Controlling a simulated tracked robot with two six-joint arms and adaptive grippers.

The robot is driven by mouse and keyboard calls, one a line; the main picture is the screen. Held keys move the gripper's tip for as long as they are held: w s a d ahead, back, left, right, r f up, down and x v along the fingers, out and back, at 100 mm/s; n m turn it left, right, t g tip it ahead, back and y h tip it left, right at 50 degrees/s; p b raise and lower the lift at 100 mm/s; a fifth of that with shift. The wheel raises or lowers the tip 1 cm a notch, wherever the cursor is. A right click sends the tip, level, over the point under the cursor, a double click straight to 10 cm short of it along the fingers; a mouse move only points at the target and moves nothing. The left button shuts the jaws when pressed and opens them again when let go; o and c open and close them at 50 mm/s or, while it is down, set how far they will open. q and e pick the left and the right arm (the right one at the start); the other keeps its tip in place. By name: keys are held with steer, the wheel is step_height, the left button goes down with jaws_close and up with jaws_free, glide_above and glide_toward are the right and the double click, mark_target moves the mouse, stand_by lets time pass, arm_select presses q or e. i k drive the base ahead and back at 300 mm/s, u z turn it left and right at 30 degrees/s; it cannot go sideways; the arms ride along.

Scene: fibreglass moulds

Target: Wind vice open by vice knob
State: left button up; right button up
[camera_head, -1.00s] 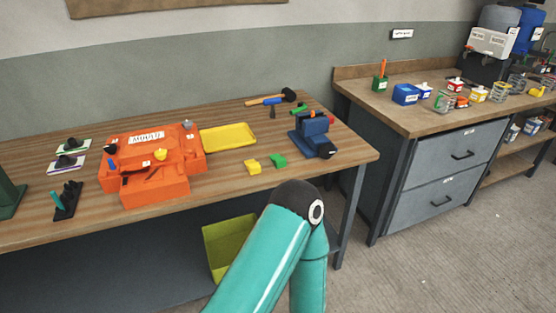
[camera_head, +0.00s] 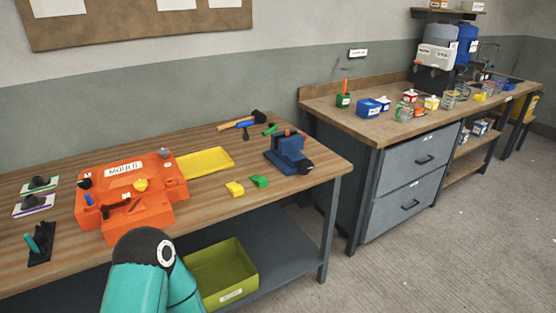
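The blue vice (camera_head: 287,152) stands near the right end of the wooden workbench, close to its front right corner. A dark round part that looks like the vice knob (camera_head: 306,167) is at its front right side. Whether the jaws are apart is too small to tell. A red-orange bit shows at the top of the vice. A teal link of my own arm with a black joint is at the bottom left, in front of the bench and apart from the vice. Neither of my grippers is in view.
An orange mould (camera_head: 125,195) sits on the bench left of a yellow tray (camera_head: 205,161). A hammer (camera_head: 242,121) lies behind. A green bin (camera_head: 222,272) is below. Floor at right is clear.

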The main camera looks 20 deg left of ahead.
mark_target(305, 166)
steer(key=u, duration=0.45)
steer(key=i, duration=1.05)
steer(key=z, duration=0.1)
